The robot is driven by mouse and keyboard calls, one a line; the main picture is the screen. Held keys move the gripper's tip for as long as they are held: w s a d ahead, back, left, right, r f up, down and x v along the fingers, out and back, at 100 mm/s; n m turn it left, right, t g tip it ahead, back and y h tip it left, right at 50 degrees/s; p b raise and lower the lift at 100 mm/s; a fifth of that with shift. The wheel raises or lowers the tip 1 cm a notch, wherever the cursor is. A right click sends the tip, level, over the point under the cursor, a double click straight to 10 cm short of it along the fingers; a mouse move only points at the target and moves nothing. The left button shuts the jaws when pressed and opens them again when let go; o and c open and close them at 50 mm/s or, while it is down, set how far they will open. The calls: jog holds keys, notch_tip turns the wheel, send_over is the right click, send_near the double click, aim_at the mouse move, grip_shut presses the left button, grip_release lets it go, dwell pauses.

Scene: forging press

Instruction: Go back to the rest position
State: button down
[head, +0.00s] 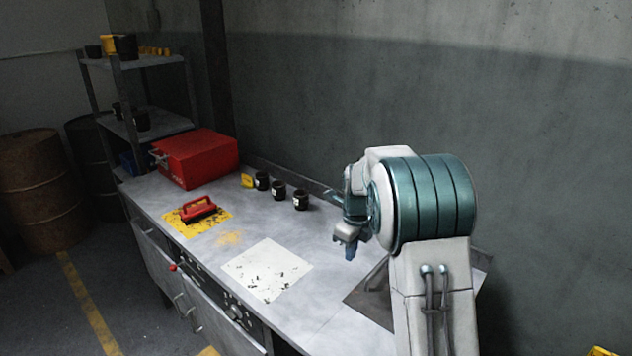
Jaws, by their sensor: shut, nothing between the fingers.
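My gripper (349,249) hangs above the right part of the grey workbench (320,295). It points down, is shut and holds nothing. My arm stands at the right and hides part of the bench and the wall behind it. The gripper is apart from the bench top and from the objects on it.
Three dark cups (279,190) stand near the wall beside a small yellow block (247,181). A red toolbox (203,160), a red-handled brush (197,209) on a yellow mat (228,220) and a white sheet (265,270) with dark bits lie leftward.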

jog(key=s+r+n+t, duration=0.2)
jog(key=s+r+n, duration=0.8)
jog(key=s+n, duration=0.4)
jog(key=s+n+t, duration=0.1)
jog(key=s+n, duration=1.2)
jog(key=s, duration=0.5)
jog(key=shift+d+f, duration=0.25)
jog(key=shift+d, duration=0.1)
